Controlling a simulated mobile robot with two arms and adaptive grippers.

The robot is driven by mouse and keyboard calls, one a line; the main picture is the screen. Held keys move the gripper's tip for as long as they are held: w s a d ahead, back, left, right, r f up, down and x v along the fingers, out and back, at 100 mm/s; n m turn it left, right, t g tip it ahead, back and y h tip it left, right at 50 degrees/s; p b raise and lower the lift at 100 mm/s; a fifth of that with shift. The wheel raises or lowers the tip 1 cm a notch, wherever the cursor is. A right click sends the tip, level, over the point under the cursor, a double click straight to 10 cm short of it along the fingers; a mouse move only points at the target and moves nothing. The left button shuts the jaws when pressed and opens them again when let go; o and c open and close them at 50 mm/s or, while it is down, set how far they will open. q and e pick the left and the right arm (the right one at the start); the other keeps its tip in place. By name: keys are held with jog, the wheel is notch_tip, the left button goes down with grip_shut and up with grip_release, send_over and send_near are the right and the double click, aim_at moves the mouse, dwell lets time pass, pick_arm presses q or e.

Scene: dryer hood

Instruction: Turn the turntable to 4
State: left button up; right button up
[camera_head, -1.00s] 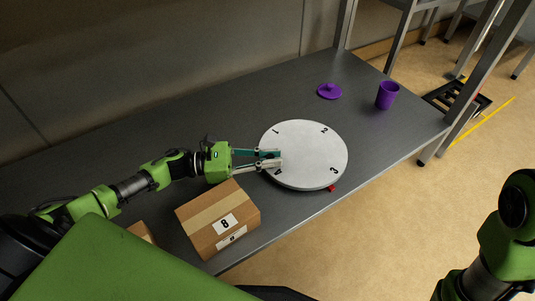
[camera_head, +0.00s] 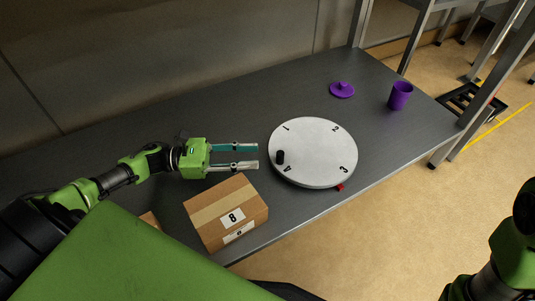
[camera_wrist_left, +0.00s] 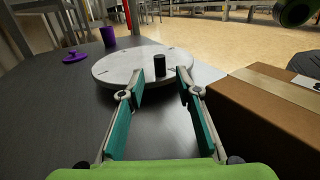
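A round white turntable (camera_head: 315,150) lies on the grey table, marked 1, 2, 3 and 4 around its top. A black upright knob (camera_head: 280,157) stands near its left edge, close to the 4. A small red marker (camera_head: 340,187) sits at the table side of the rim, beside the 3. My left gripper (camera_head: 257,158) is open and empty, just left of the turntable and apart from the knob. In the left wrist view the knob (camera_wrist_left: 159,65) shows beyond and between the open fingers (camera_wrist_left: 158,88). My right gripper is out of view; only part of that arm shows.
A cardboard box (camera_head: 226,213) marked 8 stands close below my left gripper, near the table's front edge. A purple cup (camera_head: 400,95) and a purple lid (camera_head: 342,90) stand at the back right. The table (camera_head: 215,115) behind the gripper is clear.

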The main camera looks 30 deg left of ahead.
pick_arm(q)
jog(key=shift+v, duration=1.6)
